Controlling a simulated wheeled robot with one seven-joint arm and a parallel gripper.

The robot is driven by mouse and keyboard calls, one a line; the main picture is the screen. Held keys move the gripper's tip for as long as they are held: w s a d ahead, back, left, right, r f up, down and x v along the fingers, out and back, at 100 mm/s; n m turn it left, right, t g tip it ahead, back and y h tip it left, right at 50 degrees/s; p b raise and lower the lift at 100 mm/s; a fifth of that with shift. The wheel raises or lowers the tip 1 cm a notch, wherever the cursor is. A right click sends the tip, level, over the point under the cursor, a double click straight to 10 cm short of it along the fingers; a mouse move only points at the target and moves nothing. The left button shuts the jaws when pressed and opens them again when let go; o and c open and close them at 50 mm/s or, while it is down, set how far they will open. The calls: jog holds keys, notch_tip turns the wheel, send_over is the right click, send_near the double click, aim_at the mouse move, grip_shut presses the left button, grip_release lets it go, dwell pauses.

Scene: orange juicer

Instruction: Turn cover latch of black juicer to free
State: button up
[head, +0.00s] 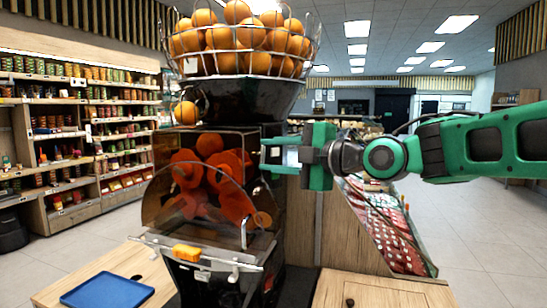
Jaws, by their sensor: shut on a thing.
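The black juicer (254,97) stands at centre left, with a clear front cover (175,212) over its orange pressing parts (215,175). My gripper (268,155) comes in from the right at the juicer's right side, near the upper right edge of the cover. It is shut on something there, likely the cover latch. The latch itself is too small and too hidden by the fingers to make out, so I cannot tell which way it is turned. The cover stands in front of the pressing parts.
A wire basket of oranges (240,38) tops the juicer, and one orange (186,112) sits below it. A blue tray (108,290) lies on the wooden counter at lower left. Stocked shelves (75,125) stand behind on the left. A sloped red produce display (385,225) is at right.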

jog(key=shift+f+n+t+y, duration=0.3)
jog(key=shift+f+n, duration=0.05)
jog(key=shift+n, duration=0.75)
jog(key=shift+f, duration=0.1)
jog(key=o, duration=1)
jog(key=shift+o, duration=0.2)
jog(key=shift+s+d, duration=0.25)
jog(key=v, duration=1)
